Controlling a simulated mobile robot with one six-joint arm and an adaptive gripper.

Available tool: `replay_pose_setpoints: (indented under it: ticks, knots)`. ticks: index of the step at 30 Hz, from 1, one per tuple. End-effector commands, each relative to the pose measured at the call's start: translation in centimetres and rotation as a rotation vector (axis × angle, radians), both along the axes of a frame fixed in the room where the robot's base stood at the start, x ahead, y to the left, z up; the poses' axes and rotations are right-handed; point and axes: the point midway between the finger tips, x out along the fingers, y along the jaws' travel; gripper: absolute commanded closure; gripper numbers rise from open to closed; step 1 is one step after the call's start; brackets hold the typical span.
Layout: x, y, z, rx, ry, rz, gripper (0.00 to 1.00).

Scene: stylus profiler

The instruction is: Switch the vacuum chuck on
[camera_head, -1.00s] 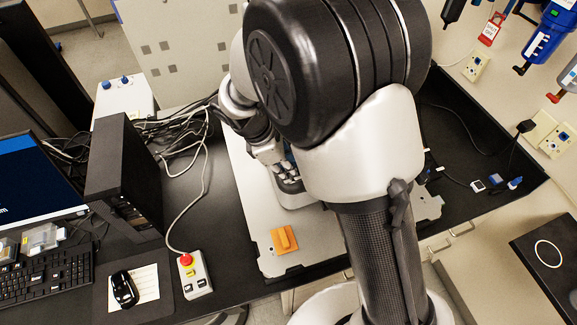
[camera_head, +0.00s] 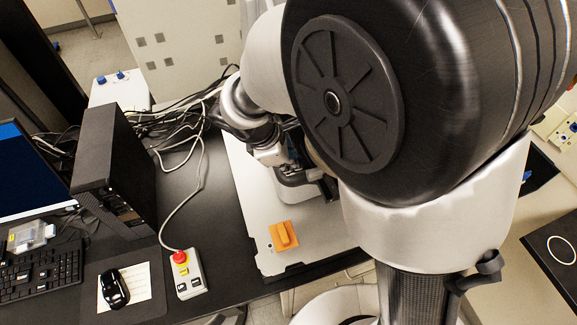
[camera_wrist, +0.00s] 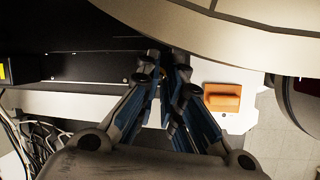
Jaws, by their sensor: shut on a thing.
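The profiler (camera_head: 296,190) stands on a pale base plate (camera_head: 256,215) and is partly hidden behind my arm. An orange block (camera_head: 284,236) lies on the near part of the plate; it also shows in the wrist view (camera_wrist: 222,98), right of my fingers. My gripper (camera_wrist: 166,72) has its two blue-padded fingers close together in front of a dark part. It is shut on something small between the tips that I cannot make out. In the head view my arm reaches down to the profiler, and the fingertips are hard to see. I cannot pick out the vacuum switch itself.
A control box with a red button (camera_head: 187,274) sits left of the plate. A black computer tower (camera_head: 112,165), a mouse (camera_head: 113,288) and a keyboard (camera_head: 40,279) are further left.

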Motion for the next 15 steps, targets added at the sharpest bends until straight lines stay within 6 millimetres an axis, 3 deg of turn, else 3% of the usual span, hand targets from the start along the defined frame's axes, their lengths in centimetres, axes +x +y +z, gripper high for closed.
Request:
replay_pose_setpoints:
  ticks: [15]
  knots:
    - [-0.69, -0.18, -0.24, 0.052, -0.172, 0.000, 1.00]
